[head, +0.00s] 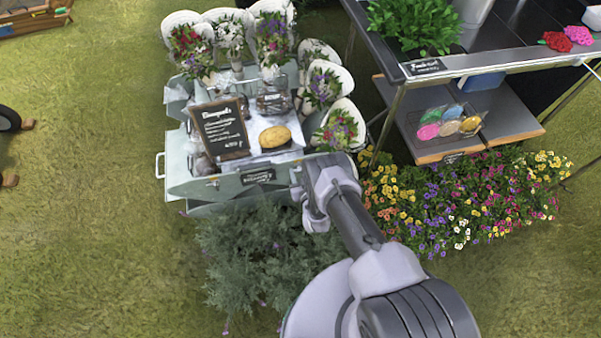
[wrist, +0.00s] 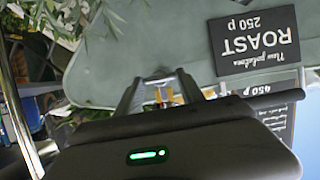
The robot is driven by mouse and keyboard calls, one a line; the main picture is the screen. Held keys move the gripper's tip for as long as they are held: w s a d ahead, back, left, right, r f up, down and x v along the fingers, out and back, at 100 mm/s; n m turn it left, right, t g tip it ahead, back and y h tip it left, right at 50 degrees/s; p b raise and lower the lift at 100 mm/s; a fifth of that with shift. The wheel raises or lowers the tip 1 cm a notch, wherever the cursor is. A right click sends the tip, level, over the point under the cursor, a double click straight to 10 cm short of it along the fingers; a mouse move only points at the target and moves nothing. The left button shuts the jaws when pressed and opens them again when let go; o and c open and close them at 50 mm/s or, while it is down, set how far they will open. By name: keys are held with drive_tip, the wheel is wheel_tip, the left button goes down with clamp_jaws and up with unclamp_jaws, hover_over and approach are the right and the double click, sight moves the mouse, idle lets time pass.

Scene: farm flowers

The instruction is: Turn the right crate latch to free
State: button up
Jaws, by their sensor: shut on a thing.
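The grey-green crate (head: 230,188) stands on the grass, its front panel facing me. The panel also shows in the wrist view (wrist: 185,48). My gripper (wrist: 160,92) is at the right end of this panel, its fingers closed around the small right crate latch (wrist: 164,96), of which only red and orange bits show between them. Which way the latch is turned cannot be told. In the head view my arm hides the right latch and the fingertips. A small yellowish latch (head: 213,182) shows on the panel's left part.
A small black potato sign (head: 258,176) is on the panel beside my gripper; it also shows in the wrist view (wrist: 253,42). Bouquets (head: 325,88) ring the crate. Grey-green foliage (head: 250,245) grows in front, colourful flowers (head: 460,195) at right. Open grass lies left.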

drive_tip(key=n, duration=0.1)
drive_tip(key=n+h, duration=0.1)
drive_tip(key=shift+s+a+n+h, duration=0.1)
drive_tip(key=shift+a+n+h, duration=0.15)
drive_tip(key=shift+n+h, duration=0.05)
drive_tip(key=n+h, duration=0.1)
drive_tip(key=n+t+h, duration=0.1)
drive_tip(key=n, duration=0.1)
drive_tip(key=shift+a+f, duration=0.1)
drive_tip(key=shift+f, duration=0.1)
drive_tip(key=shift+n, duration=0.3)
idle(0.4)
drive_tip(key=o, duration=1.4)
drive_tip(key=shift+c, duration=0.2)
drive_tip(key=p+v, duration=0.5)
drive_tip(key=v, duration=1.2)
drive_tip(key=shift+s+f, duration=0.2)
drive_tip(key=shift+s, duration=0.15)
drive_tip(key=shift+a, duration=0.15)
